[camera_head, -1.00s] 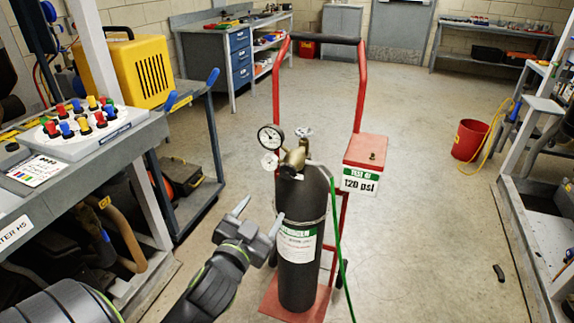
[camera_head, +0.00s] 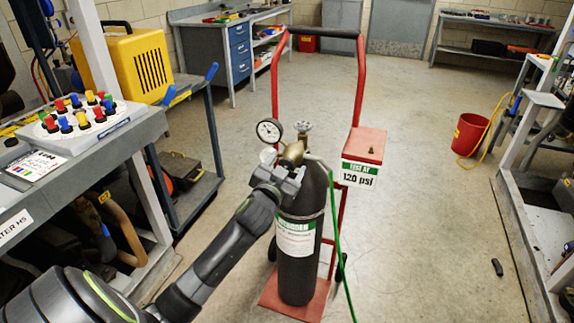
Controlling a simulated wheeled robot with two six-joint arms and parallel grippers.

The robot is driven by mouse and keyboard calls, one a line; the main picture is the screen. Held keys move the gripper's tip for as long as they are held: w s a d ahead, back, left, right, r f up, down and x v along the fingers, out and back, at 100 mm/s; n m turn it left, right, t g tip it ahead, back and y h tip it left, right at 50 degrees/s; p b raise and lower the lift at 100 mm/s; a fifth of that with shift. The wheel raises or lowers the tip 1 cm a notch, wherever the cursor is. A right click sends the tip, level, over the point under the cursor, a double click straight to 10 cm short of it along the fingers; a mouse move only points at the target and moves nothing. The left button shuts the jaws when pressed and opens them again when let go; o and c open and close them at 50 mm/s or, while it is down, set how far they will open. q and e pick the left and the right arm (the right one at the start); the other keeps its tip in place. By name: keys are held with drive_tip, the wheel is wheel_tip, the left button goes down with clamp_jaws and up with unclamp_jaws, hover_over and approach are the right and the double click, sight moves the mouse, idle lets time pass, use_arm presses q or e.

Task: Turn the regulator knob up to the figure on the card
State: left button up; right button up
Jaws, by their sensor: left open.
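The dark gas cylinder (camera_head: 299,260) stands upright on a red hand cart (camera_head: 362,85). Its brass regulator (camera_head: 293,151) carries a round white gauge (camera_head: 269,131) whose reading is too small to make out. The pale regulator knob (camera_head: 267,155) shows just below the gauge, partly hidden by my left gripper. My left gripper (camera_head: 272,168) is open at the knob; I cannot tell whether its fingers touch it. The card (camera_head: 359,174) on the red box reads 120 psi. My right gripper is out of view.
A green hose (camera_head: 335,236) runs from the regulator to the floor. A grey bench (camera_head: 95,150) with coloured knobs stands at the left, a rack (camera_head: 528,230) at the right. A red bucket (camera_head: 468,135) stands near it. The floor (camera_head: 425,215) between is mostly clear.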

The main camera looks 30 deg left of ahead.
use_arm(q)
drive_tip(key=shift+w, duration=0.35)
drive_tip(key=shift+c, duration=0.4)
drive_tip(key=c, duration=0.9)
drive_tip(key=shift+r+m+p, duration=0.15)
drive_tip(key=shift+m+p, duration=0.15)
drive_tip(key=shift+p, duration=0.2)
drive_tip(key=shift+m, duration=0.3)
drive_tip(key=o, duration=1)
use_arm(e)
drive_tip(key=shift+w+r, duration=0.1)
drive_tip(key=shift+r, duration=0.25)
use_arm(q)
drive_tip(key=shift+s, duration=0.15)
